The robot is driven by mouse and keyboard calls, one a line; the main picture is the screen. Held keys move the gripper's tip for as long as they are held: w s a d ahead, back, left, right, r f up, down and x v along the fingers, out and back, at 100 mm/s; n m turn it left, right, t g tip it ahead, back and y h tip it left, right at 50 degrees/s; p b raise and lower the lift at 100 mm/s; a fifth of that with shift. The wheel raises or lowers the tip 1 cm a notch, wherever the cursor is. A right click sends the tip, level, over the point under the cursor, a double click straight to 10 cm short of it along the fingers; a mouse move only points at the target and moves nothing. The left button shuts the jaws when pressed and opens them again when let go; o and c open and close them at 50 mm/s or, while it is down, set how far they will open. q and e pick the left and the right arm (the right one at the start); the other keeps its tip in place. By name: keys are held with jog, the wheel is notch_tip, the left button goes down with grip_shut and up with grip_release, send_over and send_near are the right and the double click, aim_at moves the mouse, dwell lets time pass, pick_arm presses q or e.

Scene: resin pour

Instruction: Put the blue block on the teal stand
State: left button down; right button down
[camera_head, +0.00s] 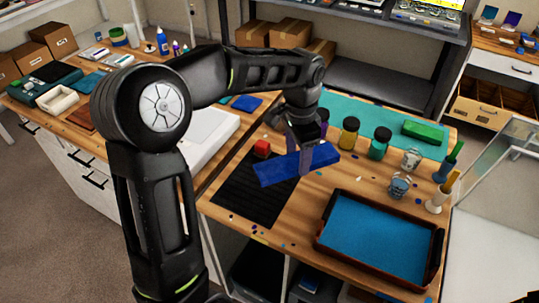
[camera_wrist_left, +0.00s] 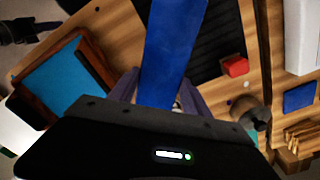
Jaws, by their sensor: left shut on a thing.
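The blue block (camera_head: 290,164) is a long flat bar, held slightly tilted above the table near the black ribbed mat. My left gripper (camera_head: 304,158) points down and is shut on it near its middle. In the left wrist view the block (camera_wrist_left: 172,50) stretches up from between the fingers (camera_wrist_left: 158,95). A flat teal surface (camera_head: 345,108) lies at the back of the table; I cannot tell whether it is the teal stand. A dark shape (camera_wrist_left: 20,30) at the wrist view's left edge looks like my right gripper, too small to read.
A red cube (camera_head: 262,148) sits at the edge of the black mat (camera_head: 250,205). A dark-rimmed tray with a blue inside (camera_head: 318,240) stands front right. Yellow (camera_head: 348,134) and green (camera_head: 380,143) jars, small cups (camera_head: 398,186) and a green block (camera_head: 424,132) stand behind.

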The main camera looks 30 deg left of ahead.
pick_arm(q)
jog(key=w+d+n, duration=0.3)
jog(key=d+n, duration=0.3)
jog(key=d, duration=0.1)
jog(key=shift+d+n, duration=0.2)
jog(key=shift+n, duration=0.2)
jog(key=shift+d, duration=0.1)
